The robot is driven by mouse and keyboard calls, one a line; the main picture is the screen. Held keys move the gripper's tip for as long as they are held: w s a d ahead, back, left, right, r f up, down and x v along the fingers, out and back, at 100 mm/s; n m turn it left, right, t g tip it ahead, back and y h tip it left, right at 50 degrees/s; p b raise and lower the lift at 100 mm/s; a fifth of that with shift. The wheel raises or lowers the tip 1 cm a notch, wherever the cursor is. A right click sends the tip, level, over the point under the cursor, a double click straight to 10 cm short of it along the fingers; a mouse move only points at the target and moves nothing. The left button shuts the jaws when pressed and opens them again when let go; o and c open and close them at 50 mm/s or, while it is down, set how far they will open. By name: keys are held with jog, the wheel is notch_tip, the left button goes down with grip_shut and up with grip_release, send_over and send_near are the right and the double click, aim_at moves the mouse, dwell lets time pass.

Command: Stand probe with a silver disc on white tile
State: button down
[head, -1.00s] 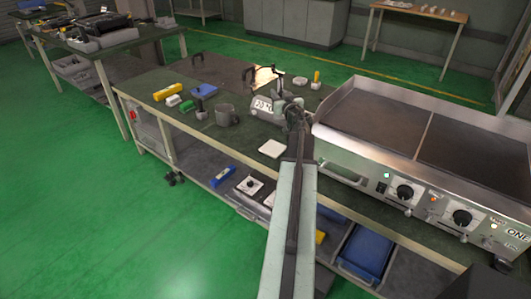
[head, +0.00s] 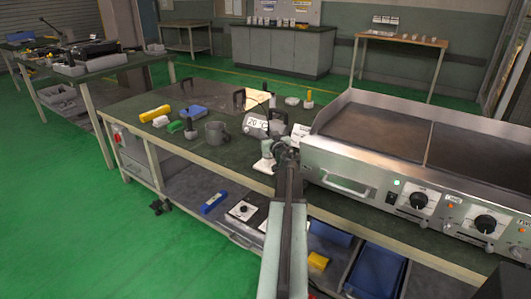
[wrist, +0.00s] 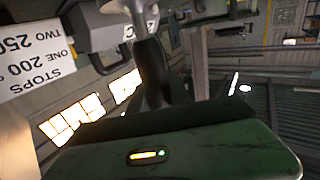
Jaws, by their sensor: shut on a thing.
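My gripper (head: 279,147) is at the front edge of the bench, close to the white tile (head: 265,164), which my arm partly covers. The gripper is shut on a dark stem (wrist: 152,75), seen in the wrist view, which looks like the probe. I cannot tell whether the probe touches the tile. The display box (head: 256,124) reading 20 °C stands just behind the gripper.
A griddle (head: 400,150) with knobs fills the right side. A white sign (wrist: 35,55) is close in the wrist view. A grey mug (head: 216,132), a dark upright tool (head: 190,125) and a yellow block (head: 154,113) stand left on the bench (head: 125,112).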

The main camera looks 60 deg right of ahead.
notch_tip(320, 180, down, 4)
jog(key=b, duration=0.3)
jog(key=shift+f+b, duration=0.1)
jog(key=shift+b, duration=0.3)
jog(key=c, duration=1.2)
grip_release()
jog(key=shift+r, duration=0.2)
jog(key=v, duration=1.2)
jog(key=shift+d, duration=0.1)
